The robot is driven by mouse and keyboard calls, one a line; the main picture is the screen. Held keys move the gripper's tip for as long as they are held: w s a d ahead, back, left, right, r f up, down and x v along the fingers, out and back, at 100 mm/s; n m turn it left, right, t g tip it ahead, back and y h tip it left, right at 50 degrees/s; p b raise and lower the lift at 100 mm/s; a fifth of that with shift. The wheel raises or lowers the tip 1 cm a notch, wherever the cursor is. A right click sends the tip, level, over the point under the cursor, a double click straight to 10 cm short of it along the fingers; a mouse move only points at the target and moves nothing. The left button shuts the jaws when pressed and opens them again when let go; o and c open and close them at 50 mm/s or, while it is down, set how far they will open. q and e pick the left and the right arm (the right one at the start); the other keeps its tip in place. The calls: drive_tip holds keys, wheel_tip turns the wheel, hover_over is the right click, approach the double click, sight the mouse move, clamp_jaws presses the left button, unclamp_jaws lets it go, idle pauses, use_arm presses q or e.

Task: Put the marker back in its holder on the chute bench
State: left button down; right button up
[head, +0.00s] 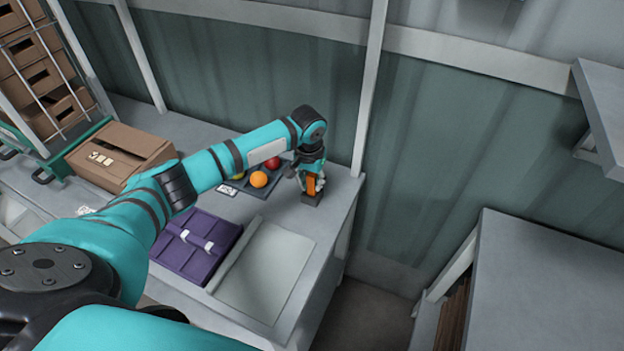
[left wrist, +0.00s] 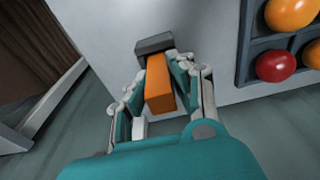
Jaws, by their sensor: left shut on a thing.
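The orange marker (head: 311,186) is between the fingers of my left gripper (head: 310,180), at the right end of the chute bench (head: 335,205). The gripper points down and is shut on it. The dark grey holder (head: 312,199) is right below the marker. In the left wrist view the marker (left wrist: 158,88) is between both fingers (left wrist: 157,90), with its far end against the holder (left wrist: 154,44) in the picture. I cannot tell whether that end is inside the holder or just above it. My right gripper is not in view.
A dark tray (head: 262,192) with several coloured tomatoes stands left of the gripper. A purple case (head: 188,252), a pale panel (head: 265,270) and a cardboard box (head: 120,152) are also on the bench. The bench ends right of the holder. Another grey surface (head: 550,290) is at the right.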

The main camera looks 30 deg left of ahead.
use_arm(q)
drive_tip(key=shift+f, duration=0.2)
drive_tip(key=c, duration=1.1)
unclamp_jaws()
drive_tip(key=c, duration=0.3)
wheel_tip(320, 180, up, 7)
drive_tip(key=p, duration=0.8)
drive_tip(key=shift+r, duration=0.1)
